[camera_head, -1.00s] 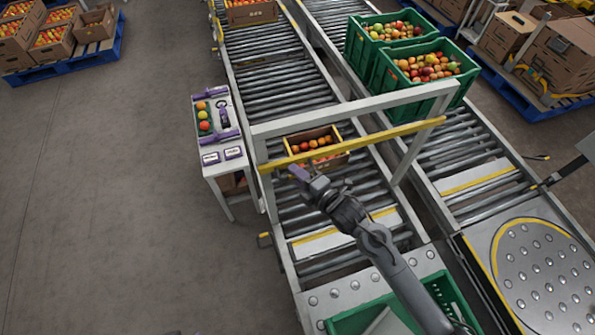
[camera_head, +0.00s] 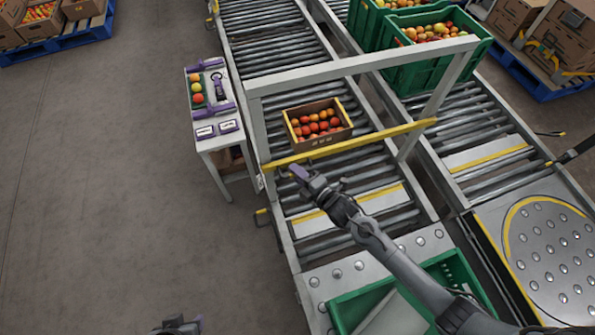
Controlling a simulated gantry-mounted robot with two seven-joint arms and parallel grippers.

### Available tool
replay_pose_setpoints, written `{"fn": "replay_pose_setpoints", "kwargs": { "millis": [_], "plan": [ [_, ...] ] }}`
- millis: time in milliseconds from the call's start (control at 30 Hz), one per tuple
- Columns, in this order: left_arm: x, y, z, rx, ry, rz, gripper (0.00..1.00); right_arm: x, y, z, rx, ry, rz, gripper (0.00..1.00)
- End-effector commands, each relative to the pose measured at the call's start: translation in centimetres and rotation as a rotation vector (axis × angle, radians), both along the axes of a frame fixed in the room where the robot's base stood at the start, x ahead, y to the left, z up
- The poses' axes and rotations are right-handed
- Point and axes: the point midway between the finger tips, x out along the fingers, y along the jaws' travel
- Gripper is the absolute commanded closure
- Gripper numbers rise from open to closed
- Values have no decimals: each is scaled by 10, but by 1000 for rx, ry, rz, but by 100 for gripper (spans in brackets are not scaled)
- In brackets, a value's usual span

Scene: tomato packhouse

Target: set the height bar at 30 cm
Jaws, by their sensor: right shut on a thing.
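The height bar (camera_head: 365,141) is a yellow bar spanning the two posts of a pale grey portal frame (camera_head: 355,67) over the roller conveyor. It hangs well below the frame's top beam. My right gripper (camera_head: 298,172), with purple on its tips, is shut on the bar near its left end. The exact contact is hard to make out. I cannot read any height scale on the posts. My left gripper (camera_head: 182,327) shows only partly at the bottom edge, far from the bar; its jaws are unclear.
A cardboard box of tomatoes (camera_head: 321,141) sits on the rollers behind the bar. A small side table (camera_head: 207,144) with sample tomatoes stands left of the frame. A green crate (camera_head: 458,268) lies below my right forearm.

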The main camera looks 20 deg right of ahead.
Motion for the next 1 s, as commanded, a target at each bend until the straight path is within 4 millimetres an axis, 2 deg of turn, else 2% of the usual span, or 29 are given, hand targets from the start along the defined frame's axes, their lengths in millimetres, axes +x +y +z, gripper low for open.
{"fn": "replay_pose_setpoints", "kwargs": {
  "millis": [167, 200, 333, 733, 867, 1000],
  "plan": [
    [0, 0, 0, 0, 0, 0, 57, 0, 0, 0, 0, 0, -1, 100],
    [0, 0, 1, -1, 0, 1, 57, 0, 0, 1, 0, 0, -1, 81],
    [0, -1, 1, -4, 0, 3, 57, 0, 0, 1, 0, 0, -1, 62],
    [0, -3, 2, -14, -1, 9, 57, -5, -2, 2, 0, 0, 0, 62],
    [0, -3, 5, -13, -1, 9, 57, -19, -7, 4, -2, 2, 0, 62],
    [0, -2, 8, -10, -1, 6, 57, -41, -15, 8, -2, 1, 1, 62]
  ]
}}
